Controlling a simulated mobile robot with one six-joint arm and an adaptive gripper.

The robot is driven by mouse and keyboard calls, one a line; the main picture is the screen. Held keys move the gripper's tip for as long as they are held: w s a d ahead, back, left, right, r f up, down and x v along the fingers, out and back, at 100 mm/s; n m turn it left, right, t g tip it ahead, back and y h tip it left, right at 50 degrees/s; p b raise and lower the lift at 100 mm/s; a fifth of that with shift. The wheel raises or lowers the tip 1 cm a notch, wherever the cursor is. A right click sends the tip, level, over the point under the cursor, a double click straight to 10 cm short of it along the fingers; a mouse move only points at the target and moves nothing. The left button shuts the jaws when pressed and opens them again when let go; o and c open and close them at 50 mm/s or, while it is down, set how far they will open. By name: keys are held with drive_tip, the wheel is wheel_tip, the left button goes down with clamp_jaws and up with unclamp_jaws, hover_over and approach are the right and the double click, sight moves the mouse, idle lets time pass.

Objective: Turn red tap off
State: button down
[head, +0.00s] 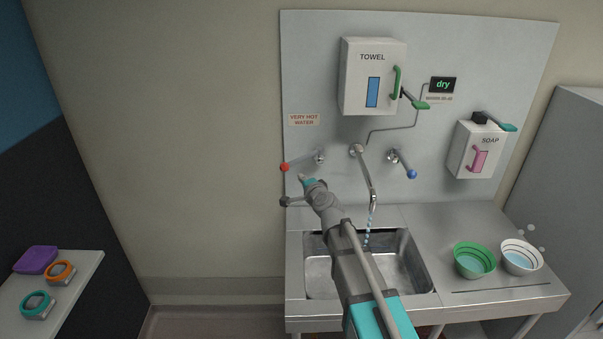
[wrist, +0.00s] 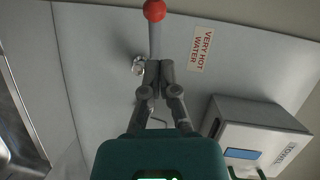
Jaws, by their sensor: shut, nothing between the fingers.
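The red tap has a lever with a red ball (head: 285,167) at its end. The lever runs left and slightly down from the wall valve (head: 319,157). In the wrist view the red ball (wrist: 154,10) is at the top edge, with the lever below it. My gripper (head: 302,177) is just below the lever in the head view. In the wrist view its shut, empty fingers (wrist: 159,64) overlap the lever's lower end; I cannot tell whether they touch. A spout (head: 359,153) hangs over the sink, and bluish water (head: 368,227) falls from it.
A blue-ended tap (head: 411,174) is right of the spout. A towel box (head: 372,90) and soap box (head: 476,150) hang on the wall panel. Green (head: 474,260) and white (head: 521,257) bowls stand right of the sink (head: 417,280). Wall left of the panel is bare.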

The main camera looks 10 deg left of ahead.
drive_tip(key=shift+s+r, duration=0.1)
drive_tip(key=shift+s, duration=0.75)
drive_tip(key=shift+d, duration=0.1)
drive_tip(key=s+d+f+n+g+h, duration=0.2)
drive_tip(key=s+d+f+n+g, duration=0.1)
drive_tip(key=s+d+f, duration=0.3)
drive_tip(key=s+d+f+n+g+h+b, duration=0.1)
drive_tip(key=s+d+f+n+g+h, duration=0.2)
drive_tip(key=s+d+f+g, duration=0.3)
drive_tip(key=s+d+f+n+g+h+b, duration=0.1)
drive_tip(key=s+d+f+n+g+h, duration=0.2)
drive_tip(key=s+d, duration=0.9)
drive_tip(key=d+f+n+g, duration=0.1)
drive_tip(key=d+f+g, duration=0.1)
drive_tip(key=d, duration=0.4)
drive_tip(key=shift+s+d+f, duration=0.2)
drive_tip(key=shift+s+f, duration=0.15)
drive_tip(key=shift+f, duration=0.4)
drive_tip(key=shift+s, duration=0.1)
